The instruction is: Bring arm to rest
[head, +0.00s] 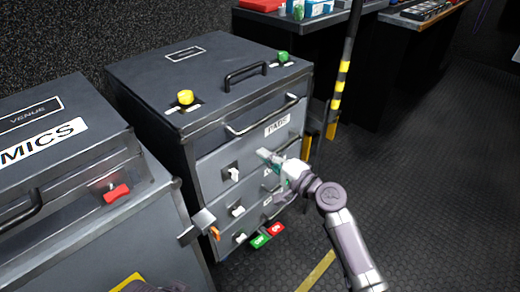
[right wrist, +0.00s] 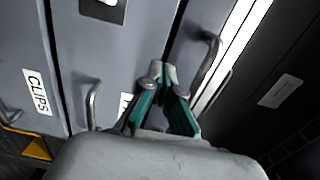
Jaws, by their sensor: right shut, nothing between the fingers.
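My right arm comes in from the lower right of the head view. Its gripper (head: 266,156) is shut and empty in front of the drawer fronts of the grey cabinet (head: 215,72). In the right wrist view the teal-sided fingers (right wrist: 158,76) meet at their tips, with grey drawer fronts behind them. I cannot tell whether the gripper touches a drawer. My left gripper does not show.
The cabinet carries a yellow button (head: 185,97), a green button (head: 283,56) and protruding handles. A MICS case (head: 70,170) stands at left. A striped post (head: 342,80) rises behind my gripper. Floor (head: 440,190) at right is clear.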

